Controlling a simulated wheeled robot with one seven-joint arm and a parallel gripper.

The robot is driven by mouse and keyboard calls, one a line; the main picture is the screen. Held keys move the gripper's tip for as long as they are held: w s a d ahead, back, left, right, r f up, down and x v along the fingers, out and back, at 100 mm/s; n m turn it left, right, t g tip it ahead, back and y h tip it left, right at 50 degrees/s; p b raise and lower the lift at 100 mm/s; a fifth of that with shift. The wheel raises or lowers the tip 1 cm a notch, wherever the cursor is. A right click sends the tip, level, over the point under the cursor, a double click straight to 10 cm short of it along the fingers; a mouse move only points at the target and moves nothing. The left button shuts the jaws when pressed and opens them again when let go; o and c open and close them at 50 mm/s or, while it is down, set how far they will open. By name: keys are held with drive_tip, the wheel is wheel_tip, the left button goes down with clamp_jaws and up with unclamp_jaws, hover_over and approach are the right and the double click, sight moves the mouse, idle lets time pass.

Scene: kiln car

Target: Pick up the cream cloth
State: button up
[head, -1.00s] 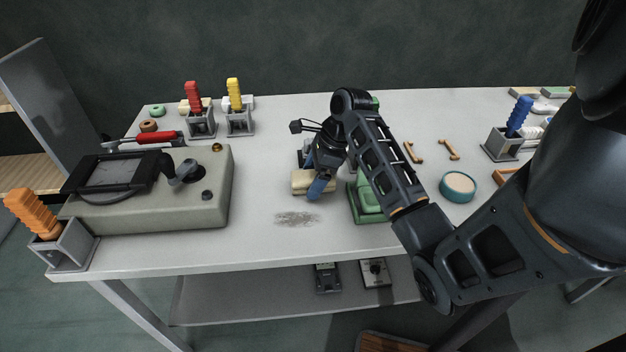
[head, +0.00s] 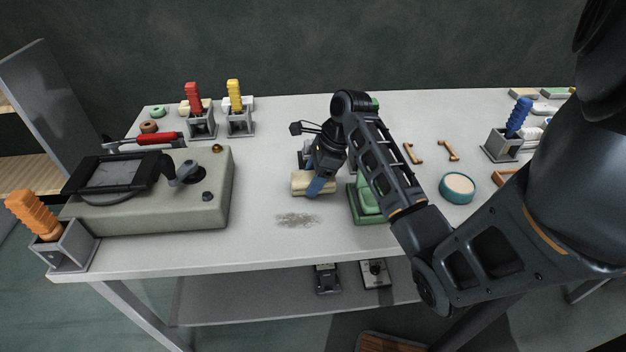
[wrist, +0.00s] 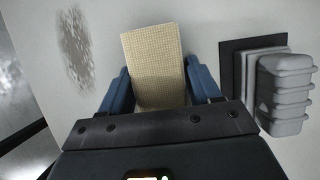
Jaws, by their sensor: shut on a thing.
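The cream cloth (head: 302,183) is a folded pad with a woven face, at the middle of the grey table. In the wrist view the cloth (wrist: 154,66) stands out between the two blue fingers. My gripper (head: 318,188) is shut on it, with one finger on each side in the wrist view (wrist: 157,88). The cloth's near end is hidden by the gripper. I cannot tell whether the cloth still touches the table.
A grey dusty patch (head: 297,219) lies in front of the cloth. A green object (head: 367,204) stands close to the right, partly behind my arm. A large beige machine (head: 150,205) fills the table's left. A teal round dish (head: 458,187) is further right.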

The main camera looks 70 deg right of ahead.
drive_tip(key=shift+b, duration=0.4)
wheel_tip(320, 180, up, 10)
drive_tip(key=shift+r+p, duration=0.15)
drive_tip(key=shift+p, duration=0.85)
drive_tip(key=o, duration=0.5)
drive_tip(key=c, duration=0.7)
drive_tip(key=shift+c, duration=0.2)
drive_tip(key=shift+s, duration=0.1)
